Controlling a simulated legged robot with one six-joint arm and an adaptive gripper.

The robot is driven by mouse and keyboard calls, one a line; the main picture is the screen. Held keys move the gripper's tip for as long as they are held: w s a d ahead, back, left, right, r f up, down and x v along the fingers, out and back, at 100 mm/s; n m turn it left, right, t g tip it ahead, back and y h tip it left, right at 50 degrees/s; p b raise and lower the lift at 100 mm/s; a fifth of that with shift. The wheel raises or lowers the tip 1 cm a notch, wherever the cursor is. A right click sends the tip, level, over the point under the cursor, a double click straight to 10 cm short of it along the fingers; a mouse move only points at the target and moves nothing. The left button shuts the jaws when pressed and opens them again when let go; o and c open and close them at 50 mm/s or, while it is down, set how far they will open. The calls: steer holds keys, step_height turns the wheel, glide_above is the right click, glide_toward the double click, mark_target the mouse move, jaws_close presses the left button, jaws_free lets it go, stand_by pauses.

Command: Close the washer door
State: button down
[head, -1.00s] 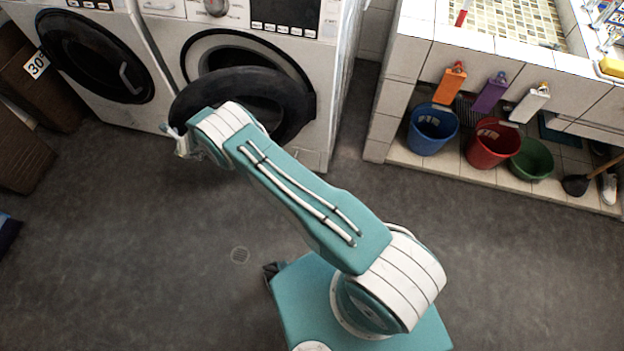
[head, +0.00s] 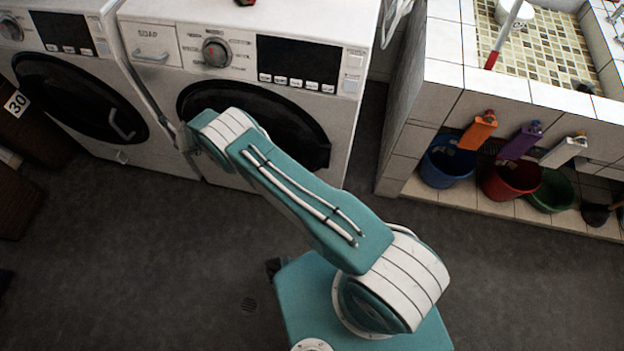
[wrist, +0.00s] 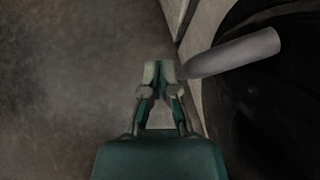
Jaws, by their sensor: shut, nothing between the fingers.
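The right washer (head: 335,120) stands in front of me, and its round black door (head: 292,124) lies against or very close to the front. I cannot tell whether it is latched. My arm hides the door's lower left part. In the wrist view the dark door (wrist: 285,110) fills the right side, with its grey bar handle (wrist: 238,52) reaching toward my fingertips. My gripper (wrist: 161,72) is shut and empty, just left of the handle's end; touching or slightly apart, I cannot tell. In the head view the gripper is mostly hidden behind my wrist.
A second washer (head: 50,80) with its door shut stands at the left. At the right is a tiled sink counter (head: 480,105) with blue (head: 445,165), red (head: 510,182) and green (head: 552,192) buckets below. The grey floor (head: 130,270) around my base is clear.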

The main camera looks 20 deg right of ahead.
steer(key=shift+w+d+r, duration=0.1)
steer(key=shift+w+d, duration=0.3)
steer(key=shift+w, duration=0.2)
